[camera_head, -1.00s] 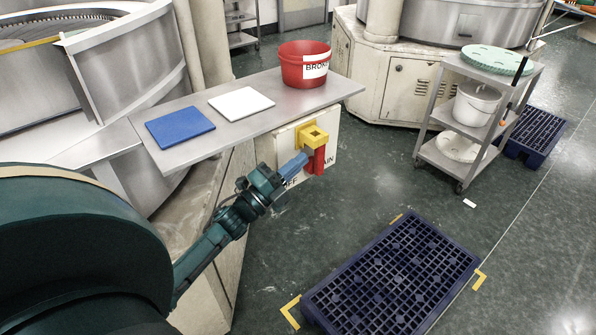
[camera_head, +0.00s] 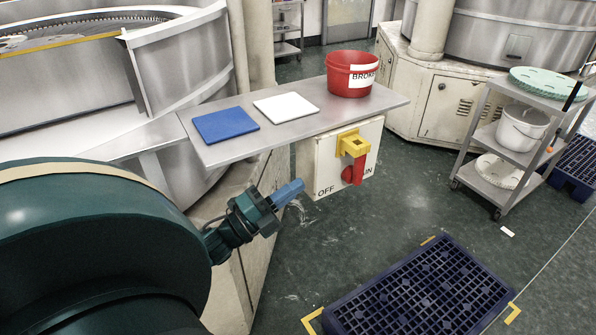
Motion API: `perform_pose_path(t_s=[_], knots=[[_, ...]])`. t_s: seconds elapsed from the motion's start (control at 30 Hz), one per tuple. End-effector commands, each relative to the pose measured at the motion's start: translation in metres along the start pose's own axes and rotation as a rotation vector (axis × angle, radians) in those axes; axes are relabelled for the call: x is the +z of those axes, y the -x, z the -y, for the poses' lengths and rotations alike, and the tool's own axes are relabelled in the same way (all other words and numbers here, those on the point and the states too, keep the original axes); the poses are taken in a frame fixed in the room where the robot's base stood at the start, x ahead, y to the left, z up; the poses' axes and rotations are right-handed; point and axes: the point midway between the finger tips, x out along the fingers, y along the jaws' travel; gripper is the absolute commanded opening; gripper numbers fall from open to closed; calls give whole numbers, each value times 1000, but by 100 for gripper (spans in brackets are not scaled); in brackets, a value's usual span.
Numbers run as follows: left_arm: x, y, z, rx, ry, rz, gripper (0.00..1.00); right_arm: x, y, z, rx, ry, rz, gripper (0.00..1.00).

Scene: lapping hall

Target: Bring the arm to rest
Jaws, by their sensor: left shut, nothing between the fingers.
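My left arm comes in from the left, and its gripper (camera_head: 298,190) is shut and empty. The gripper is in the air below the metal shelf, to the lower left of the switch box (camera_head: 327,168). It appears apart from the box. My right gripper is not in view.
The metal shelf (camera_head: 210,150) above holds a blue pad (camera_head: 225,125), a white pad (camera_head: 286,107) and a red bucket (camera_head: 345,75). A dark blue pallet (camera_head: 425,295) lies on the floor at the lower right. A grey cart (camera_head: 490,165) stands at the right.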

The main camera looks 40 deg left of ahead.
Motion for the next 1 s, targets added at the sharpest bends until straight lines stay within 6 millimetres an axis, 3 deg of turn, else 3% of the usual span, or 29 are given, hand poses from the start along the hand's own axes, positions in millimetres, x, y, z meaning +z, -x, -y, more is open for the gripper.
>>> perform_pose_path(t_s=[0.3, 0.37, 0.47, 0.57, 0.7, 0.8, 0.9, 1.0], knots=[[-2, 0, -2, 8, 19, 7, 0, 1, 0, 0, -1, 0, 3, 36], [-7, 1, -9, 31, 74, 29, 0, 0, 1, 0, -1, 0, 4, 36], [-28, 5, -34, 118, 283, 115, 0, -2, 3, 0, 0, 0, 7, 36], [-67, 18, -72, 258, 601, 253, 0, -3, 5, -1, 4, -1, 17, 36], [-141, 49, -117, 474, 1044, 473, 0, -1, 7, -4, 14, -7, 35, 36], [-189, 70, -133, 600, 1266, 601, 0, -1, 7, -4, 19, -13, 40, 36], [-222, 85, -140, 687, 1402, 691, 0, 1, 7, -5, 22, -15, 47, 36], [-239, 93, -143, 734, 1466, 738, 0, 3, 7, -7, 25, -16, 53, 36]])
